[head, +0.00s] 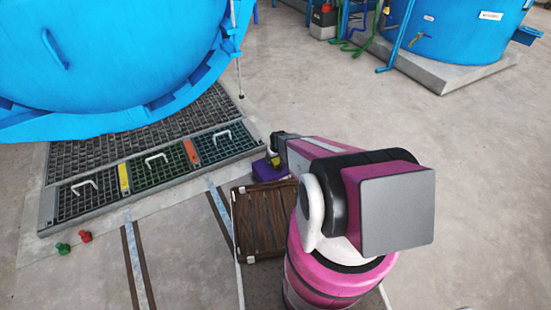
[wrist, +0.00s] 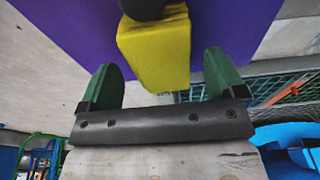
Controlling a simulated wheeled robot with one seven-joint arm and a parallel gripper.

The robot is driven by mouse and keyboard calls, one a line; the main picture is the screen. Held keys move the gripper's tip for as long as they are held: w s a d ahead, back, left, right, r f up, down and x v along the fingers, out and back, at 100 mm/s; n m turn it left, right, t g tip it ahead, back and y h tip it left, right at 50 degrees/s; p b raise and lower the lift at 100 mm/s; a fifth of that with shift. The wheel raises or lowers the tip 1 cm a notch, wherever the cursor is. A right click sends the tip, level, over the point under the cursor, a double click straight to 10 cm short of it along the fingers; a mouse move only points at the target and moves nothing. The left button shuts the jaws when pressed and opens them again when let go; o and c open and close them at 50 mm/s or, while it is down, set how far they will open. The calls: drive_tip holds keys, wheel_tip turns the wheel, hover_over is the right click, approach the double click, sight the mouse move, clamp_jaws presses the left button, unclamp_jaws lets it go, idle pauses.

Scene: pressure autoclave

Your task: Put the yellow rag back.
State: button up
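A yellow, block-shaped thing (wrist: 155,50), which I take for the yellow rag, fills the gap area in front of my gripper (wrist: 158,62) in the wrist view. A dark round part covers its far end. My gripper's two green fingers stand apart on either side of it, and it seems free of both. Behind it is a flat purple surface (wrist: 75,30). In the head view my gripper (head: 273,157) is low over the purple thing (head: 268,172), with a bit of yellow at its tip. The arm hides part of this spot.
A brown wooden crate (head: 262,240) stands just in front of the purple thing. Floor grates (head: 155,168) with white handles lie to the left under a big blue vessel (head: 110,50). Small green (head: 63,248) and red (head: 85,236) items lie on the floor.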

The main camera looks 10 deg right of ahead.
wheel_tip(320, 180, up, 13)
drive_tip(key=s, duration=0.2)
wheel_tip(320, 180, up, 13)
drive_tip(key=m, duration=0.1)
hover_over(277, 161)
drive_tip(key=s, duration=0.8)
drive_tip(key=s+r+m+g, duration=0.1)
drive_tip(key=s+r+m, duration=0.1)
drive_tip(key=s+r, duration=0.9)
wheel_tip(277, 161, up, 3)
drive_tip(key=shift+s+a+r+m+g+h, duration=0.15)
drive_tip(key=shift+a+m+g+h, duration=0.15)
drive_tip(key=shift+g, duration=0.1)
